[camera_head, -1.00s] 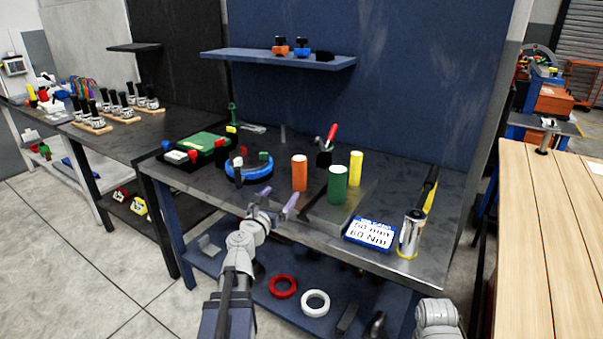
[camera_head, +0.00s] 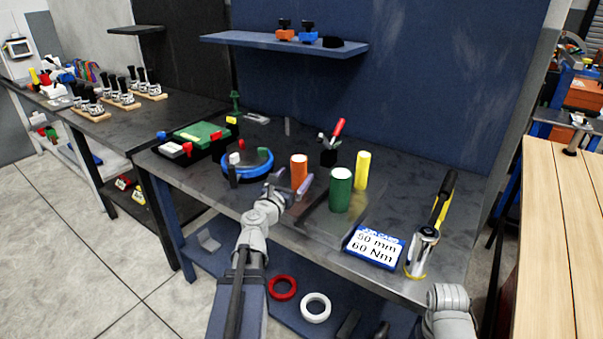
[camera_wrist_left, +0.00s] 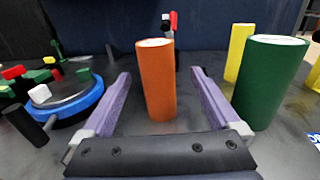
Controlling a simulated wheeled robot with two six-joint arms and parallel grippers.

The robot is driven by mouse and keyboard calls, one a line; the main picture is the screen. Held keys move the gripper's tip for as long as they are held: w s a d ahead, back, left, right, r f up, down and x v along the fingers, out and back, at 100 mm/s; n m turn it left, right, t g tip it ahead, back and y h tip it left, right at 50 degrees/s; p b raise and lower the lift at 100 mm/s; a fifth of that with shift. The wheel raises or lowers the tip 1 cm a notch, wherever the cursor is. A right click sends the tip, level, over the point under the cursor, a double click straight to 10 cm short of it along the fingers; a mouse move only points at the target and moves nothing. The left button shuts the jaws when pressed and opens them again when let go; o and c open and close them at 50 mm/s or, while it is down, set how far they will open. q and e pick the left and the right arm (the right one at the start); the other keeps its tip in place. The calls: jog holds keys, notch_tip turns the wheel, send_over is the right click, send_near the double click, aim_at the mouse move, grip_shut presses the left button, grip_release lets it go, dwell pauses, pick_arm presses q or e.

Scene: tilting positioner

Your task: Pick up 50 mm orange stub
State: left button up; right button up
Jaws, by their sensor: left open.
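The orange stub (camera_head: 299,169) stands upright on the dark metal table, an orange cylinder with a pale top. In the left wrist view the orange stub (camera_wrist_left: 157,80) stands in line with the gap between my left gripper's two purple fingers. My left gripper (camera_head: 291,187) is open and empty; its fingertips are close in front of the stub, and in the left wrist view (camera_wrist_left: 160,85) one finger shows on each side. Whether the fingers reach past the stub's sides is hard to tell. My right gripper does not show.
A green cylinder (camera_head: 341,190) and a yellow cylinder (camera_head: 362,170) stand right of the orange stub. A blue ring fixture (camera_head: 247,163) lies to its left, a red-handled clamp (camera_head: 331,145) behind. A blue-framed card (camera_head: 374,246) reads 50 mm, 60 Nm near the front edge.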

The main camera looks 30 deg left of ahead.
pick_arm(q)
jog(key=shift+w+a+f, duration=0.1)
jog(key=shift+w+a, duration=0.15)
jog(key=shift+w, duration=1.05)
jog(key=shift+w+a+f, duration=0.1)
jog(key=shift+w+a, duration=0.1)
jog(key=shift+w, duration=1.1)
jog(key=shift+w+a, duration=0.25)
jog(key=shift+w, duration=1.05)
jog(key=shift+s, duration=0.1)
grip_shut()
